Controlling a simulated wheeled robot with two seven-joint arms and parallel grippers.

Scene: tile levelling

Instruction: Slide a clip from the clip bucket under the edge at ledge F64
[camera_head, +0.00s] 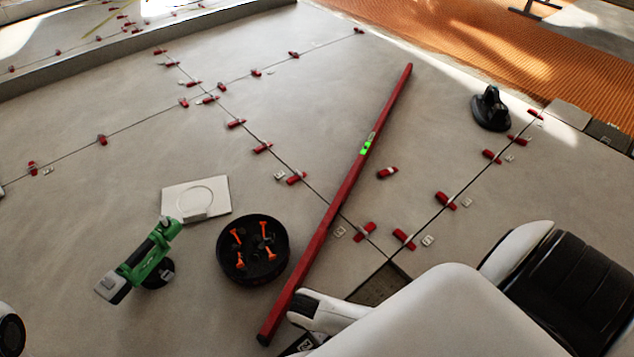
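The clip bucket (235,273) is a round black tub on the pale tile floor, left of the long red bar. Several orange clips (265,229) lie in it. Red wedge pieces (296,178) sit along the tile joints, with small pale number tags beside several of them. The tags are too small to read, so I cannot tell which ledge is F64. My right arm covers the lower right, and a white end part of it (325,310) shows beside the bar's near end; its fingertips are not clear. Only a bit of my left arm shows at the lower left edge.
The long red bar (340,200) with a green vial lies across the floor. A green tool (150,255) and a white plate (196,197) are left of the bucket. A black suction-cup handle (491,108) stands upper right. A dark gap (383,284) shows beside my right arm.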

